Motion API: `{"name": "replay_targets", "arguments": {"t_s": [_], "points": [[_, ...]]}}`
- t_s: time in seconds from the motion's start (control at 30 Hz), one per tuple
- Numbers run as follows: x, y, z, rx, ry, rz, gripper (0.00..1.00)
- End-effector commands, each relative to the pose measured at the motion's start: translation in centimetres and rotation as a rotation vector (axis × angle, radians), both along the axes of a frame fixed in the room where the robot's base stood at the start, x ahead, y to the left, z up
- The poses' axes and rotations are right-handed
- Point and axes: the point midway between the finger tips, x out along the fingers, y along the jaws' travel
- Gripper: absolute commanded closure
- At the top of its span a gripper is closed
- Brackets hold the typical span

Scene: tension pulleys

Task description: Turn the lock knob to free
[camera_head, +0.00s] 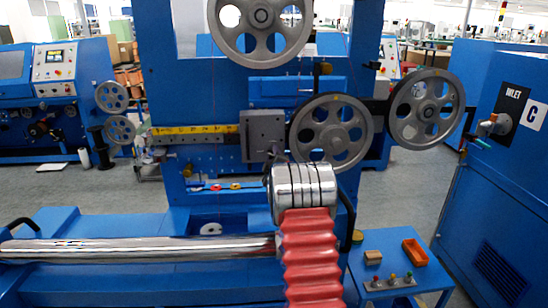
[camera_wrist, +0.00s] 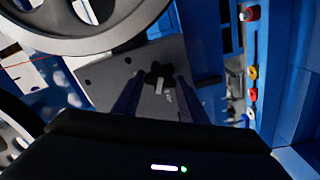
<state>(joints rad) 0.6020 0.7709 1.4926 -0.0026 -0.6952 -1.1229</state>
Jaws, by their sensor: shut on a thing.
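The lock knob (camera_wrist: 158,71) is a small black lobed knob on a grey block, seen in the wrist view with a short white mark just below it. The grey block (camera_head: 262,134) also shows in the head view, on the machine's front at the end of a yellow scale. My gripper (camera_wrist: 158,79) has its two dark blue fingers on either side of the knob and is shut on it. In the head view the knob and my fingertips are hidden or too small to make out, behind my silver and red arm.
Large grey spoked pulleys (camera_head: 333,131) stand close to the right of the block and above it. The yellow scale (camera_head: 194,130) runs to the left. A small blue table (camera_head: 396,262) with an orange tray (camera_head: 414,252) stands at lower right.

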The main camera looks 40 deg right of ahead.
Motion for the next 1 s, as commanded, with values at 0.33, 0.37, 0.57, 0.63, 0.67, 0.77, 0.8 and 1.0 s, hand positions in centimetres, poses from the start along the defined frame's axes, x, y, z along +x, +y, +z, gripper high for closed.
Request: {"name": "replay_targets", "arguments": {"t_s": [0.33,0.37,0.57,0.63,0.67,0.77,0.8,1.0], "points": [[-0.05,0.16,-0.88,-0.236,0.176,0.002,0.84],[-0.05,0.16,-0.91,-0.253,0.188,0.002,0.84],[-0.06,0.16,-1.05,-0.333,0.244,0.002,0.84],[-0.06,0.16,-1.08,-0.351,0.257,0.003,0.84],[-0.06,0.16,-1.11,-0.356,0.261,0.003,0.84],[-0.07,0.16,-1.15,-0.369,0.270,0.003,0.84],[-0.07,0.16,-1.16,-0.371,0.272,0.003,0.84],[-0.08,0.16,-1.22,-0.372,0.274,0.003,0.84]]}}
